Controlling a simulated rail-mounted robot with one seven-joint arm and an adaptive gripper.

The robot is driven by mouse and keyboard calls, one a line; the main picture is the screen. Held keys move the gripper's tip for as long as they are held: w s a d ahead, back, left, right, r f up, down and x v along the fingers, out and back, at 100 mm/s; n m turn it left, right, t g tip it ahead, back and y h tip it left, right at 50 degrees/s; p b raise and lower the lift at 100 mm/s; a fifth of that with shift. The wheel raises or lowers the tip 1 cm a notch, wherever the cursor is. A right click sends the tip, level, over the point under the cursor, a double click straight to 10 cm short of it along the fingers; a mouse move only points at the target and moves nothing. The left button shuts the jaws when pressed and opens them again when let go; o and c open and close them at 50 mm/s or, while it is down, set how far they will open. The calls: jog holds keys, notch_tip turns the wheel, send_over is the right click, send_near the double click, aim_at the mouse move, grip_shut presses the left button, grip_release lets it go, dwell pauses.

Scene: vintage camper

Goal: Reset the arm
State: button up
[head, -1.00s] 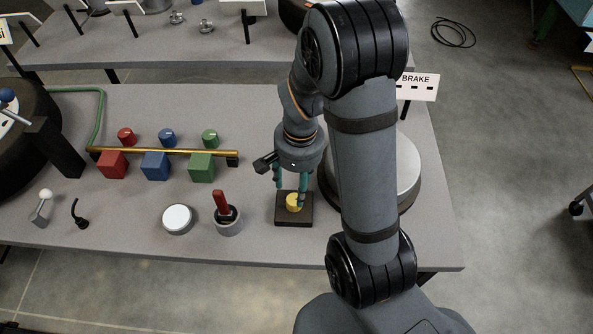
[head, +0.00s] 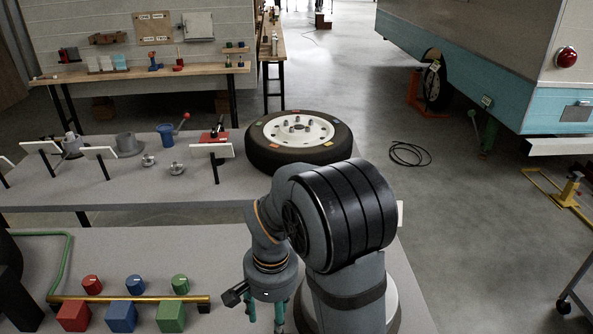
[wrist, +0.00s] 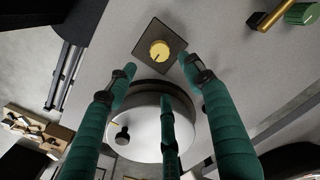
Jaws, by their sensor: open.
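My gripper (head: 265,318) hangs over the near grey table at the bottom of the head view, its green fingers cut off by the frame edge. In the wrist view my gripper (wrist: 160,95) shows three green fingers spread apart with nothing between them. A yellow knob (wrist: 159,50) on a dark square plate (wrist: 146,36) lies beyond the fingertips, apart from them. A round pale drum-like piece (wrist: 145,128) lies behind the fingers and is partly hidden by them.
Red (head: 74,315), blue (head: 121,316) and green (head: 171,315) blocks stand by a brass rail (head: 130,298) left of my arm. A tire (head: 299,138) lies on the farther table. A camper (head: 500,70) stands at the right. Open floor lies between.

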jog(key=f, duration=1.2)
jog(key=shift+a, duration=0.25)
jog(key=shift+r+n, duration=0.15)
jog(key=shift+n, duration=0.15)
jog(key=shift+r, duration=0.1)
